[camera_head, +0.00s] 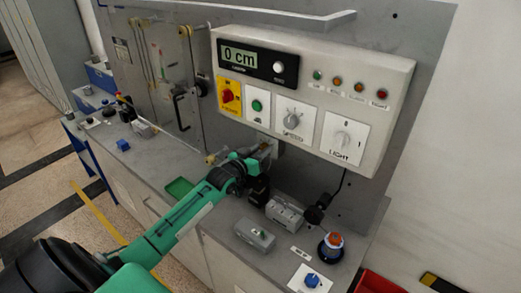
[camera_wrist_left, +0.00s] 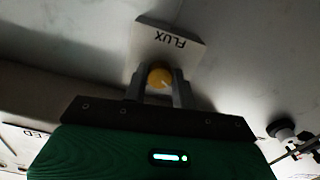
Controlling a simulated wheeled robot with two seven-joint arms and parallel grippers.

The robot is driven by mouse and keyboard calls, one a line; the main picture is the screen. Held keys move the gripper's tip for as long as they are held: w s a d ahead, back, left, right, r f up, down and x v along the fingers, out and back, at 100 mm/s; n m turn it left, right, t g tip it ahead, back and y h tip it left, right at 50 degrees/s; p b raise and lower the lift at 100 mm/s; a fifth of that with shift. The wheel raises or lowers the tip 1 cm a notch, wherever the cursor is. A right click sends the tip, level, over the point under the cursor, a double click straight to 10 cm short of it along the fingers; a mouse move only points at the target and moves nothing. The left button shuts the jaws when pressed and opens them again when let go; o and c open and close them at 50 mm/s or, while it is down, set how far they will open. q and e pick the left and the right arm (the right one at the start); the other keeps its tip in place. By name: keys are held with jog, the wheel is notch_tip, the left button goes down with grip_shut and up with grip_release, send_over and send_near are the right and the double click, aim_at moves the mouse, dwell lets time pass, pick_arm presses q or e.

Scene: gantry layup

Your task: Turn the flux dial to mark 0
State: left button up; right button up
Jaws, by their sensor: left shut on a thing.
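The flux dial (camera_wrist_left: 160,77) is a round yellow-orange knob below a pale plate (camera_wrist_left: 168,44) lettered FLUX, upside down in the left wrist view. My left gripper (camera_wrist_left: 159,88) has its two grey fingers on either side of the knob and is shut on it. In the head view my green left arm reaches from the lower left, and its gripper (camera_head: 266,153) is just under the control box. The knob is hidden there by the gripper and wrist. I cannot read the dial's mark. My right gripper is not in view.
The control box (camera_head: 398,75) overhangs my left gripper, with a display reading 0 cm, a red knob on yellow, a green button and a LIGHT switch. Below, the bench holds grey boxes (camera_head: 255,236), a red-topped button (camera_head: 331,245) and a blue knob (camera_head: 311,280).

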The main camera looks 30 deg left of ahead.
pick_arm(q)
jog(key=shift+f+n, duration=0.15)
jog(key=shift+n, duration=0.25)
jog(key=o, duration=1)
jog(key=shift+s, duration=0.15)
jog(key=shift+s, duration=0.3)
jog(key=s+a+b, duration=0.1)
jog(key=s+b, duration=0.3)
jog(key=s, duration=0.9)
